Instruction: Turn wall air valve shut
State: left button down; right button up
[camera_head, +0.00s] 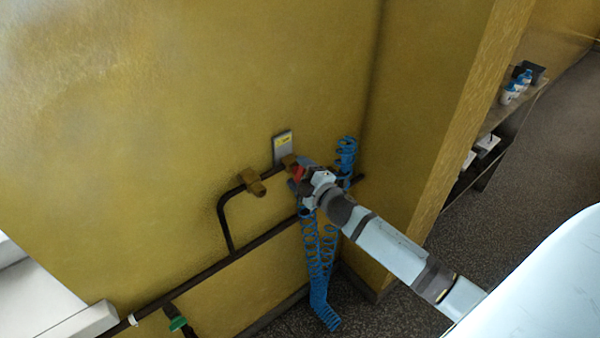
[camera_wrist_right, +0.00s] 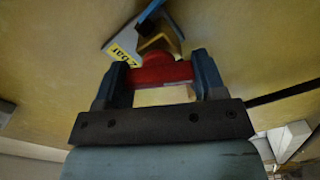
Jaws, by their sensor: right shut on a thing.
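The wall air valve has a red handle (camera_head: 299,172) and a brass body (camera_head: 289,161) on a dark pipe by the yellow wall. My right gripper (camera_head: 304,175) is at the valve and shut on the red handle. In the right wrist view the red handle (camera_wrist_right: 160,72) sits between the two dark fingers of my right gripper (camera_wrist_right: 160,80). The brass body (camera_wrist_right: 158,42) shows just beyond it. The fingers and wrist hide part of the handle in the head view. My left gripper is not in view.
A grey plate with a yellow label (camera_head: 283,147) is on the wall above the valve. A coiled blue hose (camera_head: 318,255) hangs beside and below it. A dark pipe (camera_head: 190,284) runs along the wall. A shelf with bottles (camera_head: 515,88) stands at the right.

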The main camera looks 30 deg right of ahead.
jog(key=n, duration=0.5)
jog(key=shift+f, duration=0.1)
jog(key=shift+n, duration=0.4)
jog(key=o, duration=0.9)
jog(key=shift+s+d+b, duration=0.15)
jog(key=shift+s+b, duration=0.3)
jog(key=shift+s, duration=1.85)
jog(key=shift+s+d+b, duration=0.2)
jog(key=shift+s+b, duration=0.3)
jog(key=shift+s, duration=1.8)
jog(key=shift+s+d+b, duration=0.15)
jog(key=shift+s+b, duration=0.3)
jog(key=shift+s, duration=1.85)
